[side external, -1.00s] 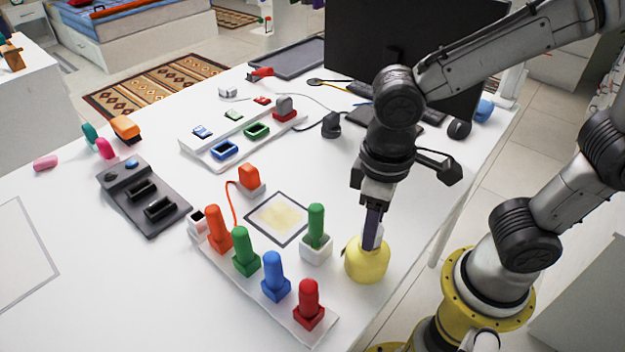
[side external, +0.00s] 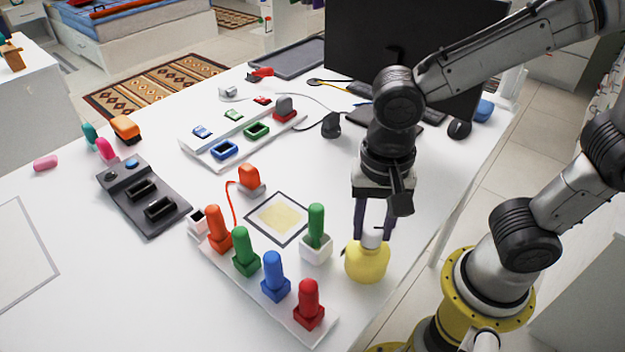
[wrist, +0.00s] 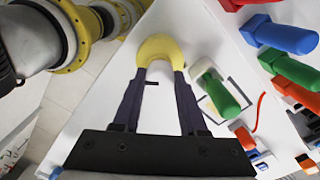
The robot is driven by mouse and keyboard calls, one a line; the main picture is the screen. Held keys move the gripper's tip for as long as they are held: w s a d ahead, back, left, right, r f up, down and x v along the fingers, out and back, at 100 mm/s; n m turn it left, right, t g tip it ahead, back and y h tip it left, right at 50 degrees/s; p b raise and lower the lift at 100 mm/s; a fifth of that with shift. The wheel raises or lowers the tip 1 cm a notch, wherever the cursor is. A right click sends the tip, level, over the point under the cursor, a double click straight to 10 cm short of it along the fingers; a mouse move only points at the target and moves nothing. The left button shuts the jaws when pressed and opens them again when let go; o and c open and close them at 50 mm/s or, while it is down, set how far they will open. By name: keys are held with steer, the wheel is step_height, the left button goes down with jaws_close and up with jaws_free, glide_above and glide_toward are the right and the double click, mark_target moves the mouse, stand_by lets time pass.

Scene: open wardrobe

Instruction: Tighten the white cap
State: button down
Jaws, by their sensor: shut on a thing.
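The white cap (side external: 372,238) sits on top of the yellow bottle (side external: 367,263), which stands upright near the table's front right edge. My gripper (side external: 374,233) points down from above, one dark finger on each side of the cap. In the wrist view my gripper (wrist: 159,72) is shut on the white cap (wrist: 159,69), with the yellow bottle (wrist: 160,46) just beyond the fingertips. The cap is partly hidden by the fingers, and its thread cannot be seen.
A green peg in a white holder (side external: 316,245) stands close left of the bottle. A white rack with several coloured pegs (side external: 318,332) lies further left. A monitor (side external: 420,50) stands behind my arm. Free table lies to the right of the bottle.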

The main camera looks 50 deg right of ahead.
steer(key=shift+m, duration=0.4)
steer(key=shift+c, duration=1.8)
jaws_free()
steer(key=shift+c, duration=0.4)
